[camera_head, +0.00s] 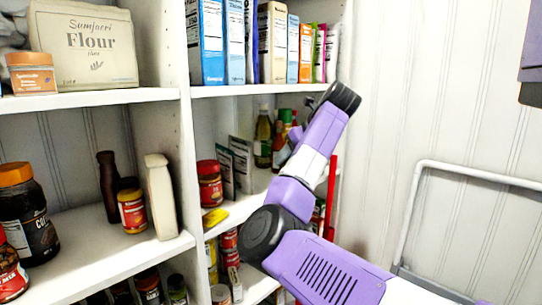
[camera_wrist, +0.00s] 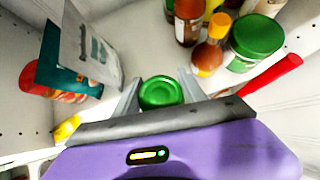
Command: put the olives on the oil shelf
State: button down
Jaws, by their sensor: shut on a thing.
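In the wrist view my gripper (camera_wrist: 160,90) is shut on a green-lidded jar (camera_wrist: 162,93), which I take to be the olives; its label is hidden. In the head view my arm hides the jar and the fingers. The shelf with the oil bottle (camera_head: 263,138) is the middle right one, and its white board (camera_head: 243,207) shows in front. In the wrist view the held jar is over or at this shelf, apart from the bottles (camera_wrist: 188,22). I cannot tell whether it touches the board.
Another green-lidded jar (camera_wrist: 257,38) and an orange-capped bottle (camera_wrist: 210,50) stand at the upper right in the wrist view. Packets (camera_wrist: 85,50) and a red-lidded jar (camera_head: 209,184) are to the left. A red bar (camera_head: 331,190) stands at the right edge. Bare shelf lies around the jar.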

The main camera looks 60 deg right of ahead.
jog(key=w+d+f+p, duration=0.1)
jog(key=w+d+p, duration=0.1)
jog(key=w, duration=0.5)
jog(key=shift+w+d+p, duration=0.3)
jog(key=shift+w+d, duration=0.1)
jog(key=shift+d, duration=0.3)
jog(key=shift+f, duration=0.15)
jog(key=c, duration=0.7)
grip_release()
jog(key=shift+o, duration=0.2)
